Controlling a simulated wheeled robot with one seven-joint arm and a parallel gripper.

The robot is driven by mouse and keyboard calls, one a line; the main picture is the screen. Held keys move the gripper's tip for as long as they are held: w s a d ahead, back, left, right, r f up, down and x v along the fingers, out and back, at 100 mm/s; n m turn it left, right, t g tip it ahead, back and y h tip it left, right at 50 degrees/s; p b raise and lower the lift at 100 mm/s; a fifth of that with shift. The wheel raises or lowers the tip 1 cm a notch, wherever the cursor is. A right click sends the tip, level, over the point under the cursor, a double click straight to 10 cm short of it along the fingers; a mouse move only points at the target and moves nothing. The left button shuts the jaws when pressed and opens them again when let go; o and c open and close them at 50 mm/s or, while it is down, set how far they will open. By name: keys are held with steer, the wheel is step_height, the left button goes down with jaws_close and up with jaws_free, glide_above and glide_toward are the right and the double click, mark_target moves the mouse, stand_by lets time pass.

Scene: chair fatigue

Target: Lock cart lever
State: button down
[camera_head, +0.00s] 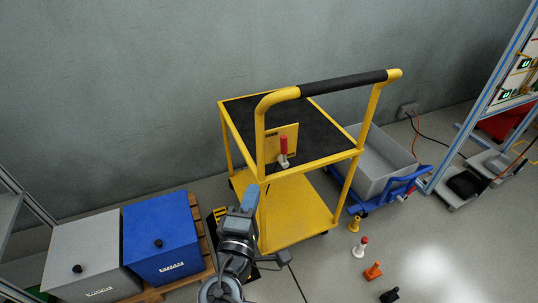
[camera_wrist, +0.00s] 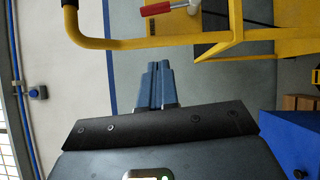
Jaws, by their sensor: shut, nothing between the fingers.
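The yellow cart (camera_head: 290,210) stands near the wall with a black top deck and a black-gripped push handle (camera_head: 345,83). Its lever (camera_head: 284,150) has a red grip and stands roughly upright on a yellow plate at the cart's near side. In the wrist view the red lever grip (camera_wrist: 160,8) lies across the top edge, partly cut off. My gripper (camera_head: 248,192) is in front of the cart's near left corner, lower than the lever and apart from it. In the wrist view its blue fingers (camera_wrist: 158,85) are together and hold nothing.
A blue box (camera_head: 160,235) and a grey box (camera_head: 88,255) stand on a pallet at the left. A grey bin (camera_head: 380,165) on a blue trolley is right of the cart. Several small colored pegs, one orange (camera_head: 373,270), stand on the floor at front right.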

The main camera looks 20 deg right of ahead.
mark_target(284, 151)
steer(key=shift+w, duration=0.1)
steer(key=s+d+p+x, duration=0.1)
steer(key=d+x, duration=0.1)
steer(key=x, duration=1)
steer(key=shift+d, duration=0.4)
steer(key=shift+r, duration=0.1)
